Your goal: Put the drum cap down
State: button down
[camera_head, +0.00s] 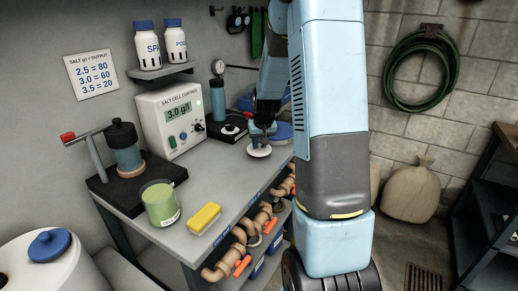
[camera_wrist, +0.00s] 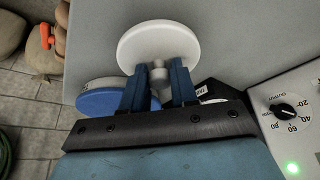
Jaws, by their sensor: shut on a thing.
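The drum cap is a round white disc with a small grey knob; I take the white disc (camera_head: 259,151) in my gripper to be it. My gripper (camera_head: 262,129) is shut on its knob, over the far part of the grey bench (camera_head: 225,195) near the front edge. In the wrist view the white disc (camera_wrist: 158,42) lies beyond the blue fingers (camera_wrist: 159,78), with the knob between them. Whether the disc touches the bench top or hangs just above it, I cannot tell.
A blue round lid (camera_wrist: 105,102) lies close beside the fingers. The salt cell control box (camera_head: 170,118) stands at the back. A green cup (camera_head: 160,203) and yellow sponge (camera_head: 204,218) stand nearer. Pipes with orange handles (camera_head: 242,265) run below the bench edge. Bench between sponge and disc is clear.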

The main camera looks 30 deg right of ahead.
jog(key=shift+f, duration=1.2)
jog(key=shift+f, duration=0.1)
jog(key=c, duration=0.9)
grip_release()
jog(key=shift+o, duration=0.2)
jog(key=d+v, duration=0.1)
jog(key=v, duration=1.1)
jog(key=s+a+r+n, duration=0.1)
jog(key=s+a+r, duration=0.85)
jog(key=s, duration=0.25)
jog(key=s+a+r, duration=0.2)
jog(key=s, duration=0.6)
jog(key=s+a+r+n+t+y, duration=0.1)
jog(key=s+a+r, duration=0.1)
jog(key=s, duration=0.6)
jog(key=shift+s+a+r, duration=0.2)
jog(key=shift+a+r, duration=0.1)
jog(key=shift+a, duration=0.35)
